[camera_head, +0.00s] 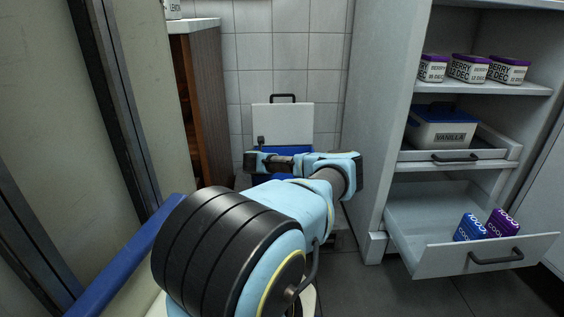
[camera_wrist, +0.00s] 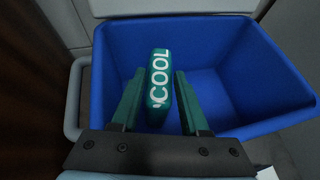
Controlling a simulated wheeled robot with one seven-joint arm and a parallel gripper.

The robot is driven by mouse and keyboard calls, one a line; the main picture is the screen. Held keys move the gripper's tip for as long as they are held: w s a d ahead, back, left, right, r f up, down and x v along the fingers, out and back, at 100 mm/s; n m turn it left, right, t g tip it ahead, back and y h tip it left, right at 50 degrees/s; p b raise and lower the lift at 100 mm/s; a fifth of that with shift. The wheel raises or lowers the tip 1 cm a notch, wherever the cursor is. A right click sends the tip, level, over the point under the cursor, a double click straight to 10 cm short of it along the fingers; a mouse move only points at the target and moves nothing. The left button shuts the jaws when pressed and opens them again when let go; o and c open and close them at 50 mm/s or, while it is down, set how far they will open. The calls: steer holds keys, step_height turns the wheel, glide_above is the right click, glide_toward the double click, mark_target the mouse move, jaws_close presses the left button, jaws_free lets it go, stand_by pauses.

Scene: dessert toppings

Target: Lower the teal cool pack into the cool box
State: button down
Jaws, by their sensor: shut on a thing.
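The teal cool pack (camera_wrist: 159,90), with white COOL lettering, is upright between the fingers of my gripper (camera_wrist: 160,74) in the wrist view. My gripper is shut on it. The open blue cool box (camera_wrist: 240,62) lies below and around the pack in that view. The pack appears over the box's opening, towards its left side; I cannot tell how deep it is. In the head view the cool box (camera_head: 272,177) is mostly hidden behind my arm, with its white lid (camera_head: 283,117) raised at the back. The pack is hidden there.
A brown-sided cabinet (camera_head: 206,85) stands left of the box. At right, shelves hold berry tubs (camera_head: 468,68) and a vanilla tub (camera_head: 441,128). An open drawer (camera_head: 420,236) below holds a blue carton (camera_head: 470,227) and a purple carton (camera_head: 502,223), and juts into the floor space.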

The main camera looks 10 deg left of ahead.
steer(key=shift+f, duration=0.35)
stand_by(0.4)
steer(key=shift+c, duration=1.7)
jaws_free()
